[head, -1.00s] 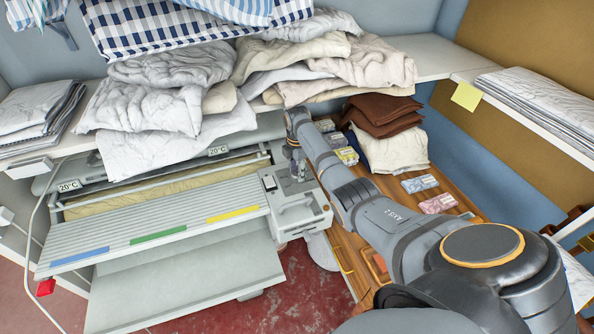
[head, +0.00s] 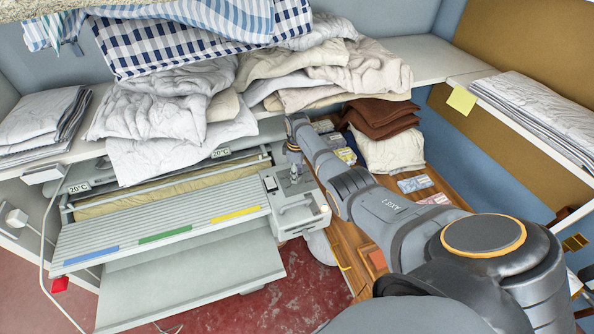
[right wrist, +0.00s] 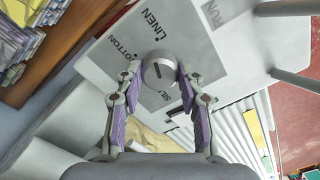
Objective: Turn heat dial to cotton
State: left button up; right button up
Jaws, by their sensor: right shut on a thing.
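The heat dial (right wrist: 160,72) is a round grey knob with a short dark mark, on the pale control panel of the rotary ironer. Around it I read LINEN (right wrist: 151,30), a partly covered COTTON (right wrist: 128,50) and a partly hidden word that looks like SILK. I cannot tell which word the mark points to. My right gripper (right wrist: 160,92) is shut on the dial, one purple-padded finger on each side. In the head view my right gripper (head: 294,172) is over the ironer's right end housing (head: 300,212), and the dial is hidden there. My left gripper is not in view.
The ironer's striped feed board (head: 160,222) with blue, green and yellow marks lies to the left. Crumpled linen (head: 165,115) overhangs the shelf behind.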

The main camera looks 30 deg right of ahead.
jog(key=m+p, duration=0.1)
jog(key=m, duration=0.2)
jog(key=shift+r+m, duration=0.15)
jog(key=shift+m, duration=0.15)
jog(key=m, duration=0.3)
jog(key=shift+m+p, duration=0.3)
jog(key=m, duration=0.3)
jog(key=shift+w+m, duration=0.1)
jog(key=shift+m, duration=0.3)
jog(key=m+p, duration=0.1)
jog(key=m, duration=0.2)
jog(key=shift+m, duration=0.3)
jog(key=m, duration=1)
jog(key=shift+m+p, duration=0.3)
jog(key=shift+m, duration=0.2)
jog(key=o, duration=1)
jog(key=shift+o, duration=0.9)
